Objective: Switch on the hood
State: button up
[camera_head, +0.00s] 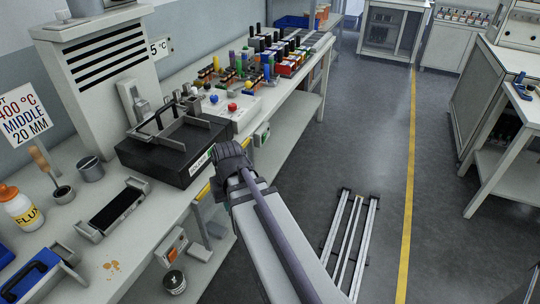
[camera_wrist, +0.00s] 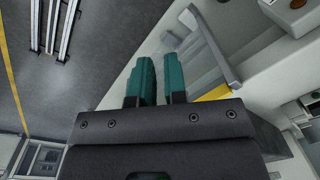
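The hood (camera_head: 105,60) is a white vented tower at the back left of the bench in the head view. No switch on it can be made out. A small box with an orange-red part (camera_head: 172,247) is below the bench's front edge. A small box with a green part (camera_head: 262,134) is farther along the edge. My gripper (camera_wrist: 160,80) shows two green fingers with a narrow, empty gap between them in the wrist view. It touches nothing visible. In the head view my arm hides the fingers, near the bench's front edge.
Metal rails (camera_head: 350,240) lie on the floor at right.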

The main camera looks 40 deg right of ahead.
aim_at(264, 138)
jog(key=w+d+f+m+t+y+b, duration=0.1)
jog(key=d+f+b, duration=0.3)
jog(key=w+d+f+m+y+b, duration=0.1)
jog(key=w+d+f+b, duration=0.1)
jog(key=d+f+b, duration=0.2)
jog(key=w+d+f+m+t+y+b, duration=0.1)
jog(key=w+d+f+b, duration=0.1)
jog(key=d+f+b, duration=0.2)
notch_tip(264, 138, down, 2)
jog(key=shift+w+d+f+t, duration=0.1)
jog(key=shift+w+t, duration=0.05)
jog(key=shift+t, duration=0.15)
grip_shut()
jog(key=w+d+f+m+t+y+b, duration=0.25)
jog(key=d+t+b, duration=0.25)
jog(key=d+b, duration=0.45)
jog(key=w+d+f+m+t+y+b, duration=0.15)
jog(key=d+f+m+t+b, duration=0.35)
jog(key=d, duration=0.7)
jog(key=w+d+r+t+y, duration=0.1)
jog(key=d+r+t, duration=0.4)
jog(key=r, duration=0.7)
jog(key=shift+w+d+n, duration=0.45)
jog(key=shift+d, duration=0.45)
jog(key=p+x, duration=0.2)
jog(key=x, duration=1.2)
jog(key=shift+r+p, duration=0.25)
jog(key=shift+p, duration=0.15)
jog(key=shift+a, duration=0.1)
